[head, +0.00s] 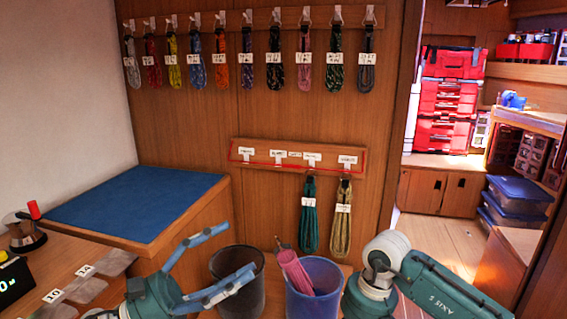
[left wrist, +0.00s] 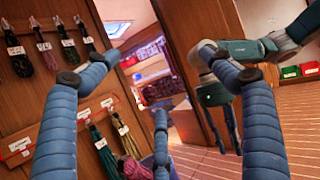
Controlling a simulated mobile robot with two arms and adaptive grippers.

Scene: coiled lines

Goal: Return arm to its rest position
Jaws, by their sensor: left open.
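My left gripper (head: 240,249) is open in the head view, its blue fingers spread in front of the dark bin (head: 228,262). In the left wrist view the blue fingers (left wrist: 160,55) stand wide apart with nothing held between them. My right arm (head: 440,285) comes in from the lower right of the head view, in front of the blue bin's right side. In the left wrist view my right gripper (left wrist: 220,125) hangs with its fingers downward; their spread is unclear.
The blue bin (head: 318,290) holds a pink coil (head: 292,270). Several coiled lines (head: 275,62) hang on the upper hooks; a green coil (head: 309,215) and a yellow coil (head: 341,220) hang below the lower board (head: 300,145). A blue-topped counter (head: 130,205) stands left.

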